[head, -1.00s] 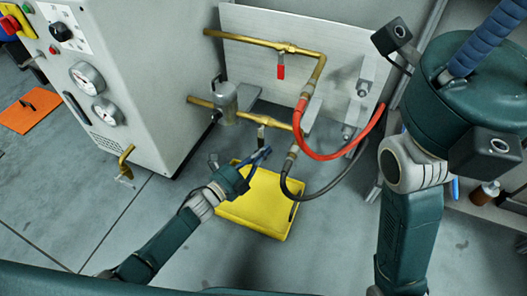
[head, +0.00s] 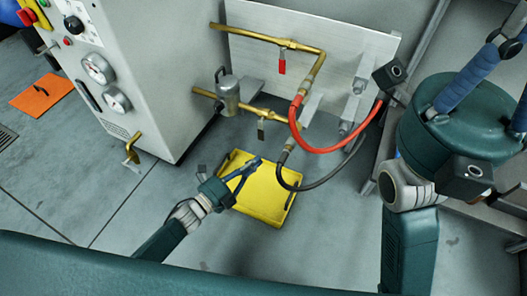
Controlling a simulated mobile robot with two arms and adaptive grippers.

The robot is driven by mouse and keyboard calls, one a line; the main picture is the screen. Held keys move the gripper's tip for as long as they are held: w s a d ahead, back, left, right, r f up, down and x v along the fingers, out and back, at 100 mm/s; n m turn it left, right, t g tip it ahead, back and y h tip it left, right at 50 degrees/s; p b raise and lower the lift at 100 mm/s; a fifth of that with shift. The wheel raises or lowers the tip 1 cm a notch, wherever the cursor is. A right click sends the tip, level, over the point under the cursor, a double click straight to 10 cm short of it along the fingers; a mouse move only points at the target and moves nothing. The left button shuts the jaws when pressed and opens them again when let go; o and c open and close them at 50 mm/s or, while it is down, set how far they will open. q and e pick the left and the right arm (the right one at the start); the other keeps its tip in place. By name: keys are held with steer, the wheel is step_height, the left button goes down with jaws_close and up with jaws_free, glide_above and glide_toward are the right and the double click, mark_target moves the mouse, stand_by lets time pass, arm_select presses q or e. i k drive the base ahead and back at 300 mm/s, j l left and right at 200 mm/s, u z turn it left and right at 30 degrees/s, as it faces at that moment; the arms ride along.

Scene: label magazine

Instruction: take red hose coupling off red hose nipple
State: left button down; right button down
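The red hose (head: 322,151) rises to a brass and grey fitting, the red hose coupling (head: 298,100), at the lower end of the upper brass pipe (head: 317,67). The coupling appears seated; the nipple inside it is hidden. A valve with a red handle (head: 282,67) sits on that pipe. My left gripper (head: 256,163) is over the yellow tray, below and left of the coupling and well apart from it. Its fingers are seen from the side, and their gap is unclear; I see nothing held.
A dark hose (head: 283,178) hangs from the lower brass pipe (head: 203,92), close to my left gripper. A yellow tray (head: 262,207) lies on the floor. The grey cabinet (head: 165,100) with gauges stands at left. An orange mat (head: 40,95) lies beyond it.

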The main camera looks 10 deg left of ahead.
mark_target(300, 97)
steer(key=k+j, duration=0.8)
steer(key=j, duration=0.1)
